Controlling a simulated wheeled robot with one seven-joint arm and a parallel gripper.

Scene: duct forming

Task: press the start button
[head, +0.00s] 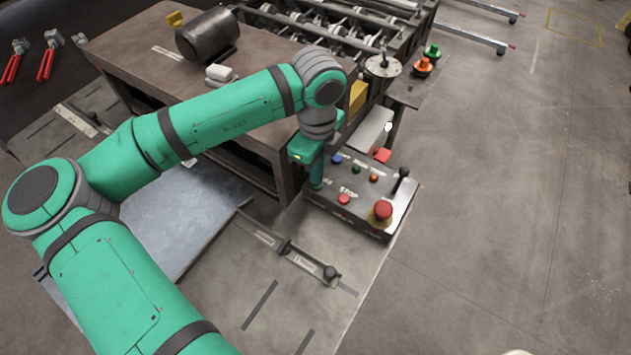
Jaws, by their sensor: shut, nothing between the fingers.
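The control panel (362,221) is a grey box with a dark front edge at the centre right of the head view. On it are a small blue button (337,159), a small green button (356,169), a small orange-red button (374,178) and a red button (343,199) by the label STOP. I cannot read a START label; the panel's left end is partly hidden behind my gripper. My gripper (317,184) is shut and empty, pointing down at that left end. Whether its tip touches a button there I cannot tell.
A red mushroom button (382,211) and a black lever (401,179) stand up at the panel's right end. A brown workbench (130,52) with a motor (207,36) is behind my arm. Green (432,51) and orange (422,66) knobs stand farther back.

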